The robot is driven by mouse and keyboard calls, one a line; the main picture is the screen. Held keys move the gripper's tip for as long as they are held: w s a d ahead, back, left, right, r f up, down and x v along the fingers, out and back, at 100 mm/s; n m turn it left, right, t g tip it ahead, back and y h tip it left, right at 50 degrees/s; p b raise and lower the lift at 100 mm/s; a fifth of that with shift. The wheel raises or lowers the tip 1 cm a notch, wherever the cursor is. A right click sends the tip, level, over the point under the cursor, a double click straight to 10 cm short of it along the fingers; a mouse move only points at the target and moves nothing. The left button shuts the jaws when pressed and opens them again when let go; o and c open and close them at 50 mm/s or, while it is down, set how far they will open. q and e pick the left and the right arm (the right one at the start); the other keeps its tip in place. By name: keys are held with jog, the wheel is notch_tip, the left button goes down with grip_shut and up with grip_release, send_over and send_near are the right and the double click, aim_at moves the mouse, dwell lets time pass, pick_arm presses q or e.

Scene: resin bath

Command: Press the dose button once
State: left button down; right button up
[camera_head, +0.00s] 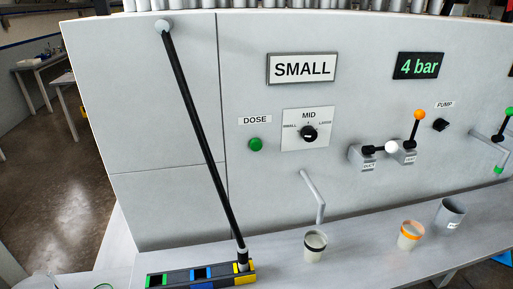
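The dose button (255,144) is a round green button on the light grey machine panel, under a label reading DOSE. Nothing covers it. To its right is a dial (308,133) on a white plate marked SMALL, MID and LARGE. Above is a sign (302,69) reading SMALL. Neither of my grippers shows in the head view.
A spout (313,196) sticks out above a ledge with a dark-rimmed cup (315,246), an orange-rimmed cup (410,235) and a grey container (450,214). A long black rod (195,125) slants down to a slotted block (190,278). Valve levers (417,130) stand right.

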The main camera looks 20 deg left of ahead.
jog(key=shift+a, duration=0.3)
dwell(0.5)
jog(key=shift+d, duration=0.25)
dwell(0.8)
